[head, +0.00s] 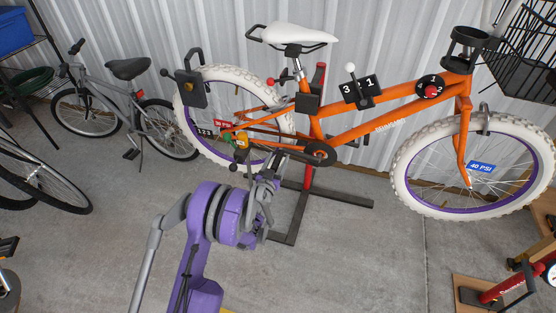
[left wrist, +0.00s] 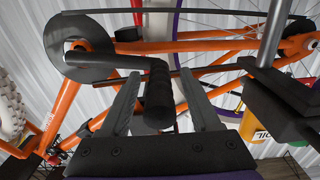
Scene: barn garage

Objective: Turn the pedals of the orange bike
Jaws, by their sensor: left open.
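The orange bike (head: 360,131) hangs in a stand, its rear wheel to the left in the head view. Its dark crank disc (head: 320,153) is low on the frame and also shows in the left wrist view (left wrist: 78,62). A black crank arm runs from the disc to a black ridged pedal (left wrist: 159,92). My left gripper (head: 270,168) is beside the crank, left of the disc. In the left wrist view its two grey fingers (left wrist: 161,76) are open, one on each side of the pedal. Whether they touch it I cannot tell. My right gripper is not in view.
The red stand post (head: 320,75) rises behind the bike, with dark legs on the floor. A dark oil can holder with a yellow can (left wrist: 255,128) is close right of my gripper. A grey bike (head: 110,100) stands left. A red pump (head: 495,292) is at lower right.

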